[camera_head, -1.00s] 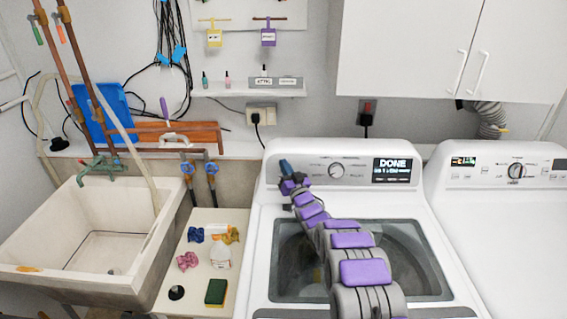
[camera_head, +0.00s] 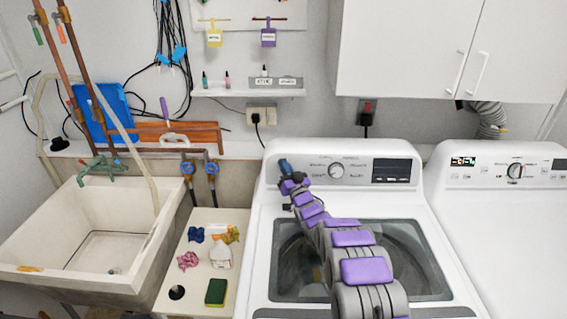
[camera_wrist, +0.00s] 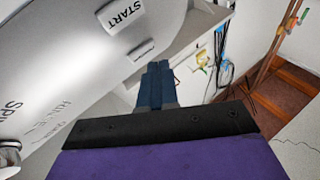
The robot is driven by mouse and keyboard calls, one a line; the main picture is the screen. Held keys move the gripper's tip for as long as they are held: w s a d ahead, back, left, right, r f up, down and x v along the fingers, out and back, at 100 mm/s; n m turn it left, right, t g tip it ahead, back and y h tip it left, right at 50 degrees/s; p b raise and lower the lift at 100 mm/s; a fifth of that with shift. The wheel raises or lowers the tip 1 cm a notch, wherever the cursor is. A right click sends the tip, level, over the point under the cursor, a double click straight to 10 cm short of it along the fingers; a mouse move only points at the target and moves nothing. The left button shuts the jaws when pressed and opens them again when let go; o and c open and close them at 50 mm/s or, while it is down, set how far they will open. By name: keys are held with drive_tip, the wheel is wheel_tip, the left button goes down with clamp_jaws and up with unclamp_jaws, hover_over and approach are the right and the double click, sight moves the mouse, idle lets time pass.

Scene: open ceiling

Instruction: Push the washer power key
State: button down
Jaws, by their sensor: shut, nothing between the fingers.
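The white washer (camera_head: 395,149) stands in the middle of the head view, with a knob (camera_head: 336,170) and a dark, blank display (camera_head: 391,171) on its panel. My gripper (camera_head: 285,165) is at the left end of this panel. It is shut and empty, with its blue fingers together. In the wrist view, the closed fingertips (camera_wrist: 157,68) are beside the tilted silver panel (camera_wrist: 60,70). A START key (camera_wrist: 122,14) and a smaller key (camera_wrist: 142,50) with an unreadable label show there. I cannot tell which key is the power key, or whether the fingertips touch one.
A second white machine (camera_head: 500,230) stands to the right. A sink (camera_head: 50,235) and a small stand (camera_head: 195,290) with a bottle, a sponge and cloths are to the left. A white cabinet (camera_head: 420,50) hangs above. My arm passes over the washer's glass lid (camera_head: 415,265).

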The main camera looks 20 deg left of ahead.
drive_tip(key=shift+s, duration=0.15)
drive_tip(key=shift+s, duration=0.1)
drive_tip(key=s, duration=0.1)
drive_tip(key=s+d+r, duration=0.1)
drive_tip(key=s, duration=0.1)
drive_tip(key=s+r, duration=0.1)
drive_tip(key=s, duration=0.1)
drive_tip(key=shift+s+d+p, duration=0.15)
drive_tip(key=shift+d+p, duration=0.1)
drive_tip(key=shift+p, duration=0.05)
idle(0.5)
